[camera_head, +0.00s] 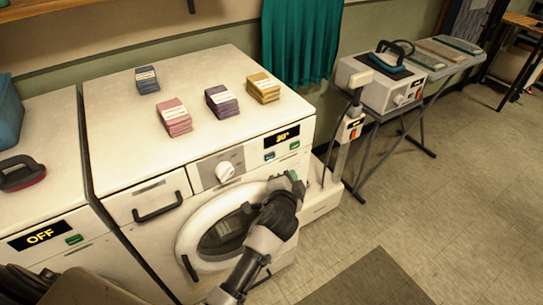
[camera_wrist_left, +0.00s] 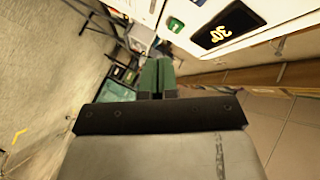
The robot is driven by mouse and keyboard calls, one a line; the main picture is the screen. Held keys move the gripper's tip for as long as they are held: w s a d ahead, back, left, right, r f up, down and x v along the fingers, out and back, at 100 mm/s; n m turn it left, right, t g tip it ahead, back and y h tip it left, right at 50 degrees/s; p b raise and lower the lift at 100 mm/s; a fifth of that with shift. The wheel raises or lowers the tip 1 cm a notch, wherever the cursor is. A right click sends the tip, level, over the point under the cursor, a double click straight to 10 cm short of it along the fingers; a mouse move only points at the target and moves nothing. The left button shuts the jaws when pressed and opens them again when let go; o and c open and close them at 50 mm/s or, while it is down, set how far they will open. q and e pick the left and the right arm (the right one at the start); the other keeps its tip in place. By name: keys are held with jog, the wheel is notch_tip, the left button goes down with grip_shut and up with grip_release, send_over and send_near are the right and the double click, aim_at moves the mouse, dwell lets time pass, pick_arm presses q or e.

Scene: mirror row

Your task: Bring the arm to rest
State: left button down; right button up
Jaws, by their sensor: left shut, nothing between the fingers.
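The gripper is near the right edge of the round door (camera_head: 222,235), below the lit display. Whether it touches the machine I cannot tell. In the left wrist view the green fingers (camera_wrist_left: 157,76) are together with nothing between them. The display there (camera_wrist_left: 228,24) reads 30, and a green button (camera_wrist_left: 175,25) is beside it.
Several small stacks of packets, such as a pink one (camera_head: 174,116), lie on the machine's top. A second machine (camera_head: 40,215) at left shows OFF. An iron (camera_head: 391,58) rests on a steam station beside an ironing board (camera_head: 445,55). A dark mat (camera_head: 368,280) and open floor lie at right.

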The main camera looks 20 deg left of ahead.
pick_arm(q)
jog(key=s+f+n+g+h, duration=0.15)
jog(key=s+f, duration=0.35)
jog(key=f, duration=0.5)
jog(key=s+a+f+g, duration=0.1)
jog(key=s+f+g, duration=0.3)
jog(key=f, duration=0.6)
jog(key=s+f+n+g+h, duration=0.1)
jog(key=s+f+g, duration=0.1)
jog(key=s+f, duration=0.6)
jog(key=s+a+f+n+g, duration=0.1)
jog(key=s+a+f+g, duration=0.1)
jog(key=s+f, duration=0.4)
jog(key=s+a+f+n+g, duration=0.2)
jog(key=s+f, duration=0.4)
jog(key=s, duration=0.9)
jog(key=s+a+f+n+g, duration=0.2)
jog(key=s+a+f, duration=0.2)
jog(key=s, duration=0.7)
jog(key=shift+s+f+g, duration=0.25)
jog(key=shift+f+g, duration=0.1)
jog(key=shift+f, duration=0.55)
